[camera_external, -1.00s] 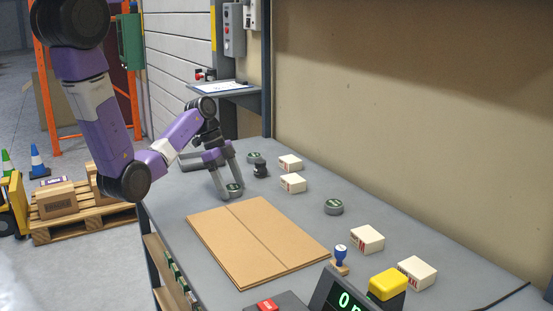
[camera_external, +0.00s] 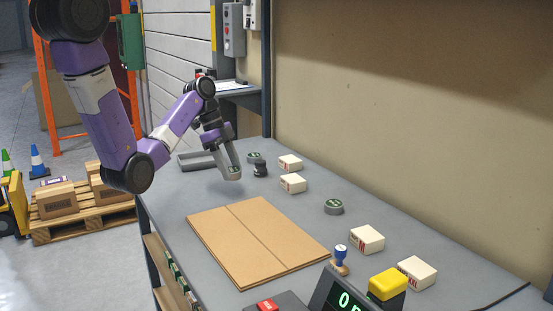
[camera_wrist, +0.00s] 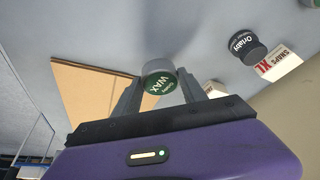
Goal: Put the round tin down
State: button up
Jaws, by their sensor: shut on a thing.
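A round grey tin with a dark green label (camera_external: 235,170) is held between the fingers of my gripper (camera_external: 229,168) over the table, left of the other goods. In the wrist view the tin (camera_wrist: 159,80) shows between the two grey fingertips (camera_wrist: 158,90), its label reading WAX. My gripper is shut on it. The tin seems to be a little above the grey tabletop (camera_external: 300,210). Two similar tins stand on the table, one near the back (camera_external: 254,157) and one right of the middle (camera_external: 333,207).
A flat brown cardboard sheet (camera_external: 255,240) lies in front of my gripper. A grey tray-like frame (camera_external: 196,161) lies behind left.

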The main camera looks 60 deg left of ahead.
aim_at(237, 170)
jog(key=shift+r+p, duration=1.65)
jog(key=shift+r, duration=0.55)
